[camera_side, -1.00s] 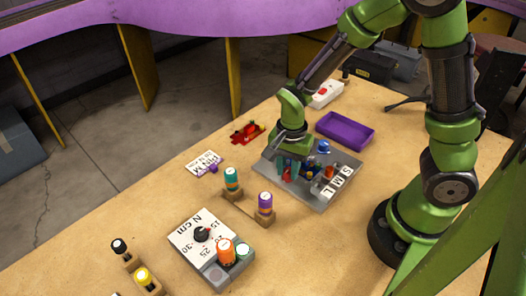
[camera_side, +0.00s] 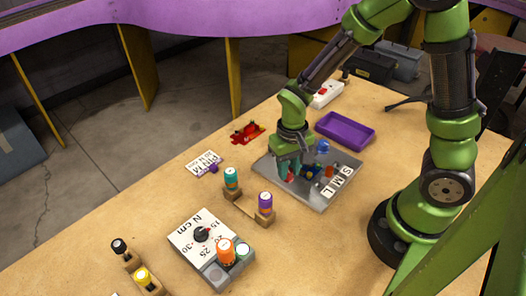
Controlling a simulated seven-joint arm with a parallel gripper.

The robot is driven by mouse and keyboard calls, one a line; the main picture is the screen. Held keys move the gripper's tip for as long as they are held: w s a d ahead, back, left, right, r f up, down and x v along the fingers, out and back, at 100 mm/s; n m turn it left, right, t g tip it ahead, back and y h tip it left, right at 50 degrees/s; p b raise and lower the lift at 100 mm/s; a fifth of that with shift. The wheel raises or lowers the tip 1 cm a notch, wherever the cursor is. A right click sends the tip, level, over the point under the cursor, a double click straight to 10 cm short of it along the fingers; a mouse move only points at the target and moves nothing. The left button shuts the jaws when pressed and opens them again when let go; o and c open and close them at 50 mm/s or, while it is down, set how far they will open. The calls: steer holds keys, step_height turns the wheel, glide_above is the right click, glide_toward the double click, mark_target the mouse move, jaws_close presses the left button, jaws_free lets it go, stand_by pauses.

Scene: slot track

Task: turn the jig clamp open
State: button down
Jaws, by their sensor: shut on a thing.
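A grey jig plate (camera_side: 318,203) with an S, M, L label strip (camera_side: 341,184) lies on the table in the side view. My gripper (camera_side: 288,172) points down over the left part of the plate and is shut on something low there. I take the held thing to be the jig clamp; a small red part (camera_side: 290,179) shows at the fingers. The fingers and wrist hide most of it, so I cannot tell its angle. Blue (camera_side: 323,147) and orange-red (camera_side: 328,171) parts stand on the plate to the right of the fingers.
A purple tray (camera_side: 345,138) lies behind the plate. Teal (camera_side: 231,177) and purple (camera_side: 265,203) capped drivers stand in a wooden holder in front. A torque box (camera_side: 190,236) is nearer the camera. Red pieces (camera_side: 247,132) lie at the left.

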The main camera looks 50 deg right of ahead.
mark_target(289, 170)
steer(key=n, duration=0.3)
steer(key=shift+n, duration=2.2)
steer(key=c, duration=0.9)
jaws_free()
steer(key=shift+d, duration=0.1)
step_height(289, 170, up, 17)
